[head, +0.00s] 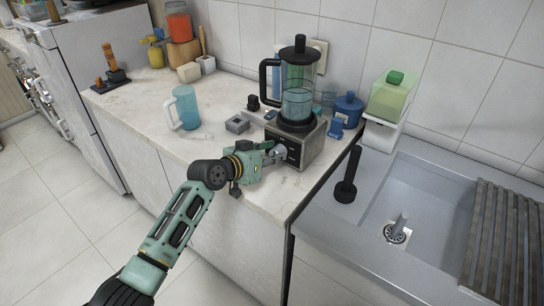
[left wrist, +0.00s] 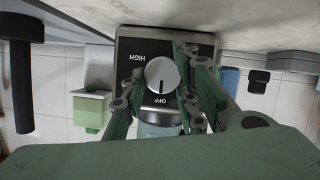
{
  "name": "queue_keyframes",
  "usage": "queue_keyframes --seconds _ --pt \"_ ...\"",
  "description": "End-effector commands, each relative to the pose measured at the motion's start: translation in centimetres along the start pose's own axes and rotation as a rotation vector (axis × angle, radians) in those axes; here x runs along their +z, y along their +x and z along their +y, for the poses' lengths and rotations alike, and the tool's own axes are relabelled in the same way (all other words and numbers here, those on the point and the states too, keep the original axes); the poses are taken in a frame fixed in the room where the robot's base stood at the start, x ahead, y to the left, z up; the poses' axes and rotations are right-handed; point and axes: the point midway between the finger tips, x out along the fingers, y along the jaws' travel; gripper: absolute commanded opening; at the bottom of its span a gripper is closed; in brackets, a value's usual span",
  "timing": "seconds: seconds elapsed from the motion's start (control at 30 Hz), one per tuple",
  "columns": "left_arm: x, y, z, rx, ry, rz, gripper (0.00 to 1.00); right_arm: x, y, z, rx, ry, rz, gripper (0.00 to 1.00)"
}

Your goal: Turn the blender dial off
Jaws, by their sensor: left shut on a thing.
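The blender (head: 297,100) stands on the counter beside the sink, its clear jug on a grey base (head: 310,143). My left gripper (head: 277,152) is at the front of the base, at the dial. In the left wrist view the base's black panel (left wrist: 146,50) appears upside down, with HIGH at upper left and OFF below the dial. The round silver dial (left wrist: 161,75) sits between the fingers of my left gripper (left wrist: 165,85), which is shut on it. A dark line on the dial points down, roughly toward OFF. My right gripper is not in view.
A blue mug (head: 186,108) and a small grey box (head: 237,124) stand on the counter left of the blender.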

Motion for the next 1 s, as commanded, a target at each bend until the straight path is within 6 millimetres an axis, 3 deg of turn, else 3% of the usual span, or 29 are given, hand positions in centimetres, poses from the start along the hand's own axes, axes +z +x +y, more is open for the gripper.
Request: queue_keyframes --seconds 0.2,0.23,0.37,1.0 --pt "0.65 0.22 0.64 0.012 -0.007 -0.014 0.01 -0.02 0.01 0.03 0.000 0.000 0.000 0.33" --pt "0.65 0.22 0.65 0.012 -0.007 -0.014 0.29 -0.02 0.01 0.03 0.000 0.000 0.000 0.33" --pt "0.64 0.21 0.58 0.011 -0.006 -0.014 0.41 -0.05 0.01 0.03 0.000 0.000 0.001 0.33" --pt "0.20 -0.31 0.12 0.003 -0.002 -0.004 0.41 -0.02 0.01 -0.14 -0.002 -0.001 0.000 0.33"
